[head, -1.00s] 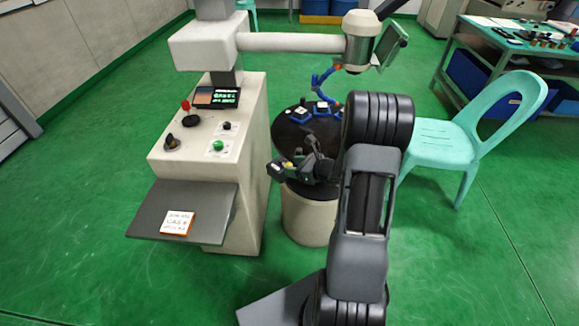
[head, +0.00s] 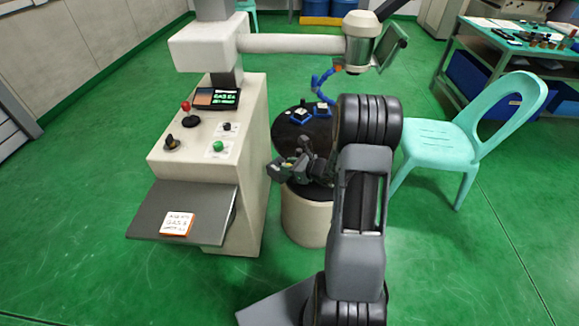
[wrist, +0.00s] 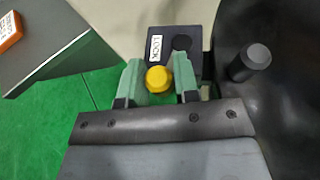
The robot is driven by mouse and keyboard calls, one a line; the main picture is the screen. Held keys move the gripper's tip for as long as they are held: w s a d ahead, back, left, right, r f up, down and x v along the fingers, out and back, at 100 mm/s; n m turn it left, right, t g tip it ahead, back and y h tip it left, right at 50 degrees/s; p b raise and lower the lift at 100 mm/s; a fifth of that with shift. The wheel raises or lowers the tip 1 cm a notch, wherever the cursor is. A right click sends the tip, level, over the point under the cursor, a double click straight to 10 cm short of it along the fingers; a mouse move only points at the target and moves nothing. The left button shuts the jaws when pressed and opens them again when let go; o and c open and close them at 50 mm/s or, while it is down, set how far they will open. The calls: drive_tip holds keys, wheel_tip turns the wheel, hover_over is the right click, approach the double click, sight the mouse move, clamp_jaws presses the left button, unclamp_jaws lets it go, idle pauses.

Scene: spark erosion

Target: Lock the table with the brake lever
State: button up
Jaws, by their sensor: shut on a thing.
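The brake lever shows in the wrist view as a yellow knob (wrist: 157,79) between the two green fingers of my gripper (wrist: 158,84). My gripper is shut on this knob. Just beyond it is a dark plate (wrist: 181,38) with a white LOCK label and a dark round spot. The lever's shaft is hidden. In the head view, my gripper (head: 277,170) is low at the left front side of the round black table (head: 287,130), which stands on a pale drum-shaped base (head: 305,218). My arm hides the table's right part.
The pale control console (head: 203,150) stands left of the table, with a grey shelf (head: 150,222) bearing an orange-edged card (head: 177,223). A machine head (head: 362,40) hangs above the table. A turquoise chair (head: 440,140) stands right. A black peg (wrist: 250,62) rises at right.

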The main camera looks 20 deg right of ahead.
drive_tip(key=shift+c, duration=1)
drive_tip(key=shift+d+n+g+y, duration=0.25)
drive_tip(key=shift+n+g+y, duration=0.25)
drive_tip(key=shift+n+y, duration=0.2)
drive_tip(key=o, duration=0.9)
drive_tip(key=shift+c, duration=0.2)
drive_tip(key=shift+d, duration=0.1)
drive_tip(key=p+v, duration=0.1)
drive_tip(key=v, duration=1.2)
drive_tip(key=shift+s+r, duration=0.25)
drive_tip(key=shift+s, duration=0.05)
